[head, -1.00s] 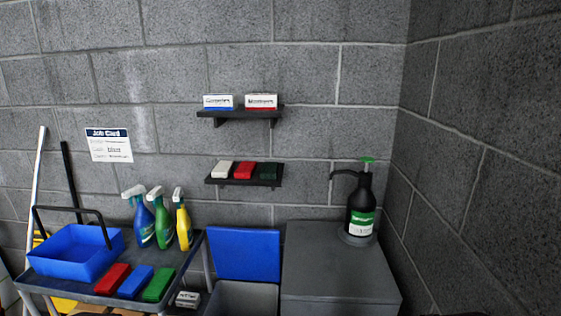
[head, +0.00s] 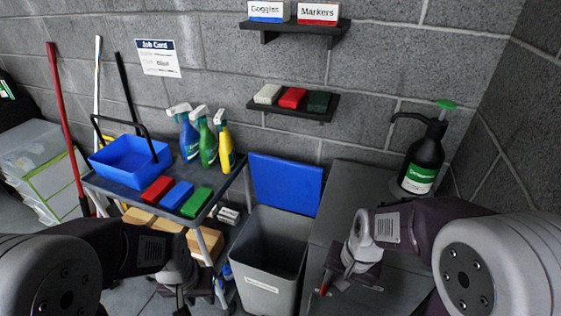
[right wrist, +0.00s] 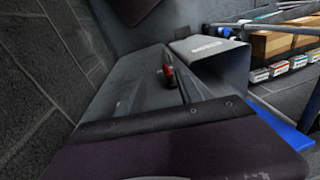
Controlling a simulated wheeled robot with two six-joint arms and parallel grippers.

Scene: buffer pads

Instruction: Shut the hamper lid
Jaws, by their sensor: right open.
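The hamper is a grey bin (head: 268,275) with a pale label, standing on the floor between the cart and the grey cabinet. Its blue lid (head: 286,184) stands raised at the back, near the wall, and the bin mouth is open. In the right wrist view the grey bin (right wrist: 228,60) and a blue strip of the lid (right wrist: 285,130) show sideways. My left gripper (head: 182,300) is low, left of the hamper; its jaws are too dark to read. My right gripper (head: 345,278) is open over the cabinet, right of the hamper.
The cart (head: 135,190) at left bears a blue basket (head: 132,160), spray bottles and coloured pads. A black pump bottle (head: 424,155) stands on the grey cabinet (head: 345,200). Two wall shelves are above. A small red part shows by my right gripper; I cannot tell what it is.

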